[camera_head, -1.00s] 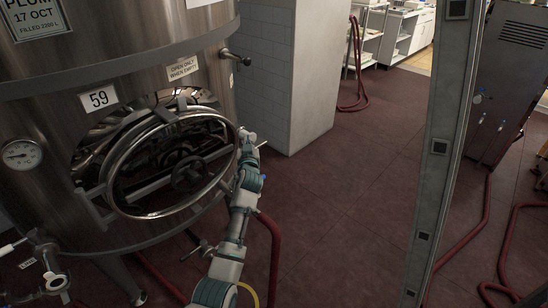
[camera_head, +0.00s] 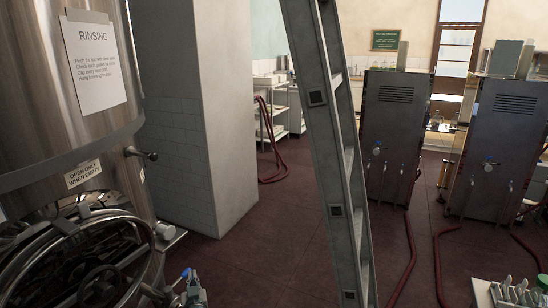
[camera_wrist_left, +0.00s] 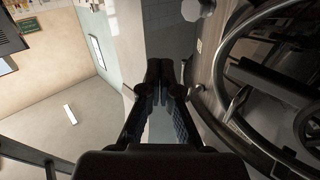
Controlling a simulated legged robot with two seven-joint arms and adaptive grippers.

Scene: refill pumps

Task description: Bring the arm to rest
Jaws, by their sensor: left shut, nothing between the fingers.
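The wheel (camera_wrist_left: 226,75) and the tank are on the right of that view, apart from the fingers. My right gripper is not in view.
The tank (camera_head: 95,130) fills the left of the head view, beside a white tiled pillar (camera_head: 190,130). A ladder (camera_head: 318,97) stands at the centre. Two steel cabinets (camera_head: 397,130) with red hoses (camera_head: 410,250) stand right. Dark red floor (camera_head: 270,245) lies open between.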

